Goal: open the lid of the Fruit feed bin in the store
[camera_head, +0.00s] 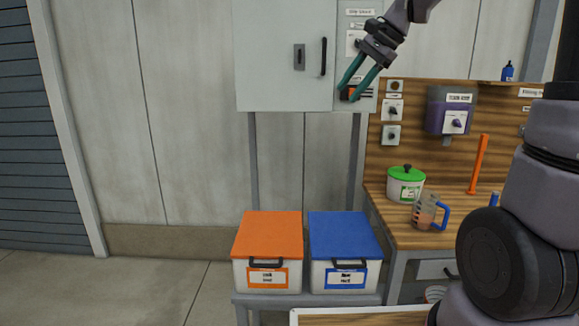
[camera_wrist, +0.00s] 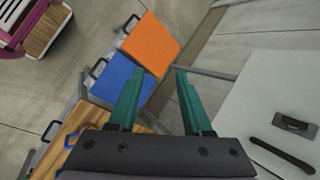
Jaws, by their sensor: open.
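Two lidded feed bins stand side by side on a low grey stand. The left bin has an orange lid (camera_head: 268,236) and an orange-bordered label (camera_head: 267,278); the right bin has a blue lid (camera_head: 344,236) and a blue-bordered label (camera_head: 346,276). The label print is too small to read surely, so I cannot tell which is Fruit. Both lids are down, each with a dark front handle. My gripper (camera_head: 352,88) is open and empty, high above the bins in front of the grey cabinet's right edge. In the wrist view its teal fingers (camera_wrist: 157,90) are apart, with the orange lid (camera_wrist: 150,45) and blue lid (camera_wrist: 122,78) beyond.
A grey wall cabinet (camera_head: 285,60) hangs above the bins. The floor left of the bins is clear.

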